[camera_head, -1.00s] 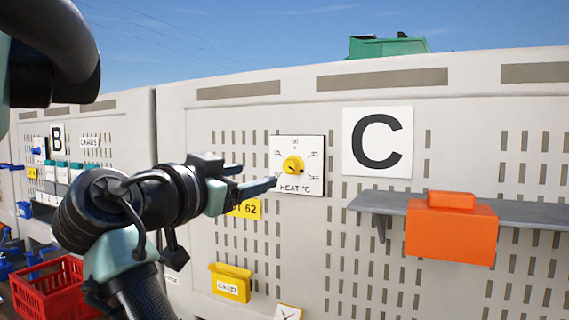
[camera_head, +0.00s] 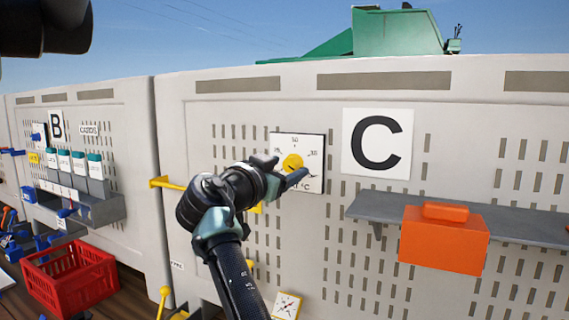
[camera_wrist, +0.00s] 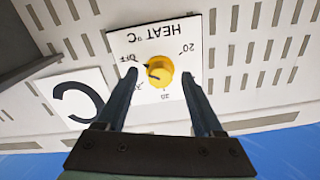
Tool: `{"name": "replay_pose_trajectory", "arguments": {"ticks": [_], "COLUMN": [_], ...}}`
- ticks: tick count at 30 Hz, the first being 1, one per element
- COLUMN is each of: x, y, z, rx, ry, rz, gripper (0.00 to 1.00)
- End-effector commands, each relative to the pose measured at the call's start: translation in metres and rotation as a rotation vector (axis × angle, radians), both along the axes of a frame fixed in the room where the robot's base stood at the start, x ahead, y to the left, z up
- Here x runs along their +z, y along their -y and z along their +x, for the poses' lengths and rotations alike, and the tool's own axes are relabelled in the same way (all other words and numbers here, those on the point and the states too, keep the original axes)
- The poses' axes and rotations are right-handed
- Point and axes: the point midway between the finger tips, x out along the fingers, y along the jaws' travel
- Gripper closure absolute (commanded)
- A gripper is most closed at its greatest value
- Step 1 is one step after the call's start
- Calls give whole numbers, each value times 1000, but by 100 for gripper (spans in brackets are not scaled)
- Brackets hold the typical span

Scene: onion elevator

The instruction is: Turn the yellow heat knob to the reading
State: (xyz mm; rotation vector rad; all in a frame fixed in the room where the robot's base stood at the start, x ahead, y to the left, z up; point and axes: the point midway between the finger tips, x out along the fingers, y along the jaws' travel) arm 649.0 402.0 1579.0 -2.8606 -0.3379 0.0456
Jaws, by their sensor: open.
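The yellow heat knob (camera_head: 292,161) sits on a white dial card (camera_head: 314,150) on the grey panel, left of the letter C sign. My gripper (camera_head: 286,173) is in front of the card's lower part and hides some of its print. In the wrist view the knob (camera_wrist: 158,71) lies between my two open fingertips (camera_wrist: 160,76), with a gap on each side. I cannot tell how deep the fingers reach around it. The card, upside down there, reads HEAT °C, with OFF left of the knob. A dark mark on the knob points toward the OFF side.
A grey shelf (camera_head: 520,221) with an orange box (camera_head: 443,238) juts out at the right. A yellow handle (camera_head: 168,183) sticks out left of my arm. A small white dial (camera_head: 286,305) is below, and a red crate (camera_head: 70,278) stands at the left.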

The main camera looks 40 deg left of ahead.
Motion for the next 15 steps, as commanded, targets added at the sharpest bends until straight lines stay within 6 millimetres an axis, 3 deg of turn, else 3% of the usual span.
{"name": "replay_pose_trajectory", "arguments": {"ticks": [6,15], "x": [0,0], "y": [0,0], "z": [0,0], "rx": [1,1], "ry": [0,0], "rz": [0,0], "gripper": [31,85]}}
